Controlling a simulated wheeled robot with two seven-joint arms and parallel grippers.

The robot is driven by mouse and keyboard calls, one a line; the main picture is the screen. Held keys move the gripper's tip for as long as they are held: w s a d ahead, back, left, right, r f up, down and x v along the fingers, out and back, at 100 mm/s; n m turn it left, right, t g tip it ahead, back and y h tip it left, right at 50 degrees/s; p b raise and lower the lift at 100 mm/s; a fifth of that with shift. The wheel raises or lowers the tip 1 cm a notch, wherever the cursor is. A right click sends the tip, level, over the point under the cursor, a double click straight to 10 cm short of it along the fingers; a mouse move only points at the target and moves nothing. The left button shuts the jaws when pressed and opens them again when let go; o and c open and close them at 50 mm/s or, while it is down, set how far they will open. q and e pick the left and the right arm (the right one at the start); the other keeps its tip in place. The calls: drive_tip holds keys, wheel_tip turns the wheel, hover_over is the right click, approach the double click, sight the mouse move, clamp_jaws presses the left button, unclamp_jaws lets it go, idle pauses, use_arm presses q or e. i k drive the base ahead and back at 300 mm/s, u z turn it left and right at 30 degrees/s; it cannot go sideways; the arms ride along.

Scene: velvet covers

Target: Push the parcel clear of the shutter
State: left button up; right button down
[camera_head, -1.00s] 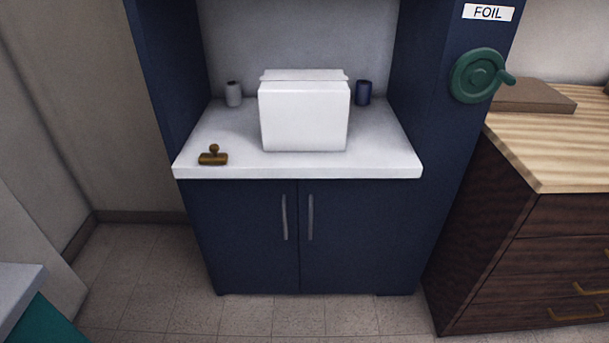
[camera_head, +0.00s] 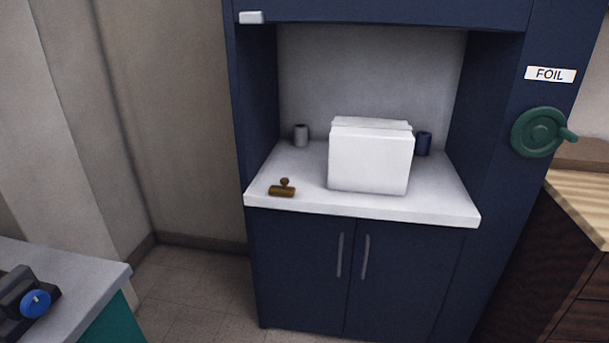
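A white box-shaped parcel (camera_head: 369,158) stands upright on the white counter (camera_head: 300,204) inside the open bay of a blue cabinet. It sits right of the counter's middle. The lower edge of a blue panel (camera_head: 380,18), which may be the shutter, crosses the top of the bay, well above the parcel. A small white block (camera_head: 251,17) is at its left end. A green hand wheel (camera_head: 540,132) is on the cabinet's right side, under a FOIL label (camera_head: 550,74). Neither of my grippers is in view.
A brass-coloured stamp-like object (camera_head: 282,188) lies at the counter's front left. A grey cup (camera_head: 301,135) and a blue cup (camera_head: 423,143) stand behind. A grey-topped bench (camera_head: 90,278) with a dark device (camera_head: 25,303) is at lower left. A wooden-topped drawer unit (camera_head: 585,200) stands at right.

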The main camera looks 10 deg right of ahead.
sight(367, 155)
drive_tip(key=u, duration=0.3)
drive_tip(key=i, duration=0.9)
drive_tip(key=z, duration=0.8)
drive_tip(key=i, duration=0.4)
drive_tip(key=z, duration=0.3)
